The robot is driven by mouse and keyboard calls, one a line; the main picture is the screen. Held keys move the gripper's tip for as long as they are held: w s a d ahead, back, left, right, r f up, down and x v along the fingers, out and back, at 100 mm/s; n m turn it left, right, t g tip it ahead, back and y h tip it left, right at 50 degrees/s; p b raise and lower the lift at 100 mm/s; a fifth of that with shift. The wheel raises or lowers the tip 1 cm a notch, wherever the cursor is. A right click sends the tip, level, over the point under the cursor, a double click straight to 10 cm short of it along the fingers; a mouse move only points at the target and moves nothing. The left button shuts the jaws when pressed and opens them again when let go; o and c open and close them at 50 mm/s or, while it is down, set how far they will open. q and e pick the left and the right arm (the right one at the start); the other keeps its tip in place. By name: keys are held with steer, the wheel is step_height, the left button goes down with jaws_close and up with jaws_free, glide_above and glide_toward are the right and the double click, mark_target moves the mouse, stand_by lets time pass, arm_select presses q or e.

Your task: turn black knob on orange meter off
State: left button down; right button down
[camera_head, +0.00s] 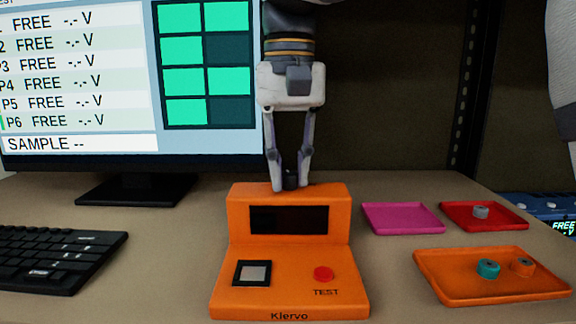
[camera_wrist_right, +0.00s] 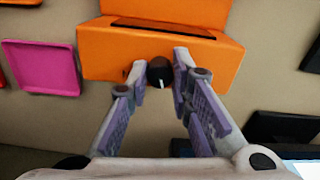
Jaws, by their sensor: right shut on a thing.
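The orange meter (camera_head: 290,262) stands on the table in the head view, with a dark display, a red TEST button and a square pad on its front. It also fills the top of the right wrist view (camera_wrist_right: 110,55). The black knob (camera_wrist_right: 159,72) sits at the back of the meter, with a white pointer mark on it. My right gripper (camera_head: 291,184) reaches down behind the meter, and its fingertips (camera_wrist_right: 160,70) are closed on both sides of the knob. In the head view the knob (camera_head: 291,180) is partly hidden between the fingers. My left gripper is not in view.
A monitor (camera_head: 130,165) and keyboard (camera_head: 55,258) stand at left. Pink (camera_head: 402,232), red (camera_head: 510,226) and orange (camera_head: 455,294) trays lie right of the meter. The red and orange trays hold small round pieces. A blue device (camera_head: 545,206) sits at the far right.

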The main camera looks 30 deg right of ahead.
mark_target(289, 173)
steer(key=shift+n, duration=2.1)
steer(key=c, duration=1.4)
jaws_free()
step_height(289, 173, up, 7)
steer(key=shift+r, duration=0.2)
